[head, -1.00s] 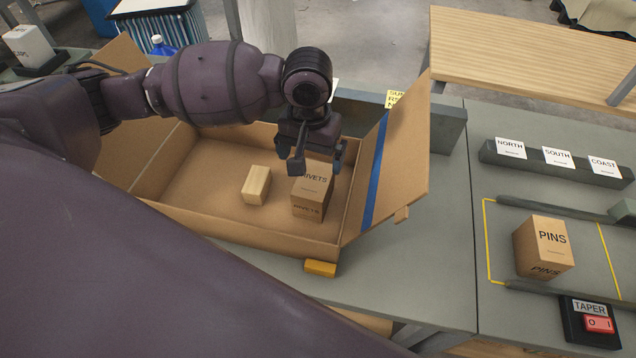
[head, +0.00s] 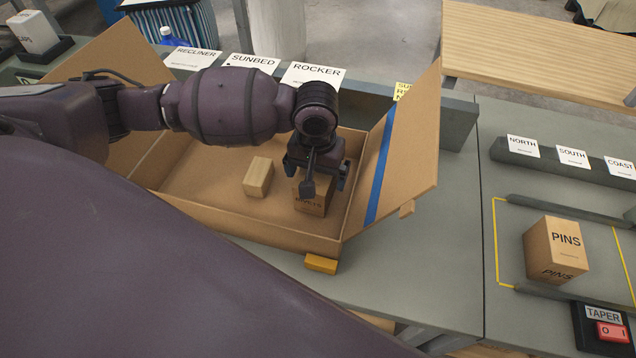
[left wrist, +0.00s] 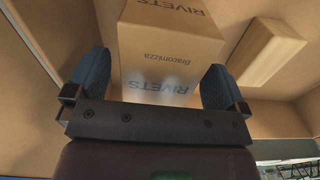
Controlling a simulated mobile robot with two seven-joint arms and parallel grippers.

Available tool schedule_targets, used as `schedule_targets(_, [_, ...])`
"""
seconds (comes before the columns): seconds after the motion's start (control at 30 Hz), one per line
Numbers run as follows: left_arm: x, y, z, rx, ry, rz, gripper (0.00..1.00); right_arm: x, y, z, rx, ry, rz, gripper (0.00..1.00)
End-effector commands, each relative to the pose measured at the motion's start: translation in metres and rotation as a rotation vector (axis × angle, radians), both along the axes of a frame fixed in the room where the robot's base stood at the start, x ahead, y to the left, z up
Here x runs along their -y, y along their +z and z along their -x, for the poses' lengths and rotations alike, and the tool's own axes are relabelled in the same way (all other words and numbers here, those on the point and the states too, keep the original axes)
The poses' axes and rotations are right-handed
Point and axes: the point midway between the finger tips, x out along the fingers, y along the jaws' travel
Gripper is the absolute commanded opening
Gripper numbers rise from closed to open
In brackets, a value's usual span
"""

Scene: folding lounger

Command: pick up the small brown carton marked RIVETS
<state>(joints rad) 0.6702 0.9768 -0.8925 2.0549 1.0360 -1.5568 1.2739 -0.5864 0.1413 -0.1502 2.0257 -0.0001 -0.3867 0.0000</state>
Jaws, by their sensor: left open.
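The small brown carton marked RIVETS (head: 313,203) stands upright inside the large open cardboard box (head: 290,236). In the head view my left gripper (head: 318,186) is over the carton and hides most of its top. In the left wrist view the carton (left wrist: 170,45) stands just ahead, its RIVETS print readable on two faces. The two dark fingers of the left gripper (left wrist: 155,88) are apart, one toward each side of the carton. I cannot tell whether they touch it. My right gripper is in neither view.
A plain wooden block (head: 258,177) lies left of the carton in the box; it also shows in the left wrist view (left wrist: 268,52). The box's raised right flap (head: 408,150) has blue tape. A PINS carton (head: 555,250) stands on the right bench.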

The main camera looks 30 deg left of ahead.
Motion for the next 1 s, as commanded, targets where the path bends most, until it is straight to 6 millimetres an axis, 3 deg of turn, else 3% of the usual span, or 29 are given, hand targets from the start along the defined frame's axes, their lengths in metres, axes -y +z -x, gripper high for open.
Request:
schedule_targets(0.03, [0.000,-0.012,0.000,-0.007,0.000,-0.001,1.00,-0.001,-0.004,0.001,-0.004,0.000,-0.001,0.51])
schedule_targets(0.13, [0.000,-0.023,0.000,-0.005,0.000,-0.001,1.00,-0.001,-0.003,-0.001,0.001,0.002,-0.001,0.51])
schedule_targets(0.4, [0.000,-0.024,0.000,0.000,-0.001,0.000,1.00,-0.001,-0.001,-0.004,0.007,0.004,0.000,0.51])
schedule_targets(0.83, [0.000,-0.024,0.000,-0.001,-0.001,-0.001,0.36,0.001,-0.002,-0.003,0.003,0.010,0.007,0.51])
schedule_targets(1.0, [0.000,-0.024,0.000,0.000,-0.001,0.000,0.34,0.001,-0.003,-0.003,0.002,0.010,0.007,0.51])
